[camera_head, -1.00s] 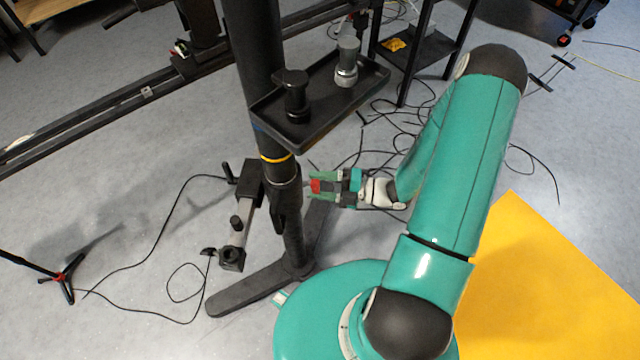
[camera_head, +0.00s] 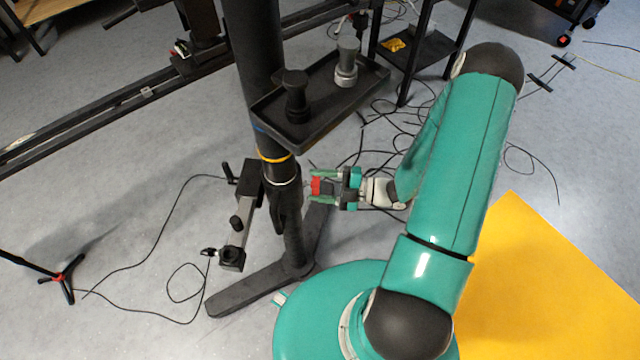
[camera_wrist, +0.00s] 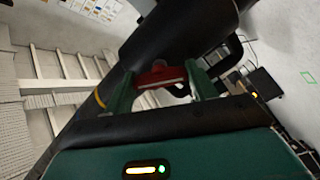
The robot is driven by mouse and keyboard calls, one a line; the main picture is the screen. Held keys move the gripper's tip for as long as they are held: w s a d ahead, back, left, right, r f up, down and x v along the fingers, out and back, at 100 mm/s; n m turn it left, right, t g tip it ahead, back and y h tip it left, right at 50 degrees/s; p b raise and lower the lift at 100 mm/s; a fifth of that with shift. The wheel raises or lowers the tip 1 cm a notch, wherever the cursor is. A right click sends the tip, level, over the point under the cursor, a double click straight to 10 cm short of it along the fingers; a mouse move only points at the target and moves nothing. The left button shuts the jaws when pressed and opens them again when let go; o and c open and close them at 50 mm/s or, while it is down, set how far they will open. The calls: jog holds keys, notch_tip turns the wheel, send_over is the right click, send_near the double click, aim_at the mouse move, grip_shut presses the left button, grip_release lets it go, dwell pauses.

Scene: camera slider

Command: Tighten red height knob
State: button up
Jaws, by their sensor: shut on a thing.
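The red height knob (camera_head: 316,186) sits at the right side of the black upright column (camera_head: 262,100), below a yellow ring. My gripper (camera_head: 322,187) reaches it from the right with its green fingers, one on each side of the knob. In the wrist view the red knob (camera_wrist: 160,75) lies between the two green fingertips (camera_wrist: 160,88), against the dark column (camera_wrist: 170,35). The gripper is shut on the knob. The fingers hide part of the knob's sides.
A black tray (camera_head: 330,118) with two knobbed cylinders juts from the column above my gripper. A black rail (camera_head: 110,105) crosses at upper left. A bracket arm (camera_head: 237,225) stands left of the column. Cables lie on the floor behind my gripper.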

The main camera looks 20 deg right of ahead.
jog(key=o, duration=1)
jog(key=v, duration=1.4)
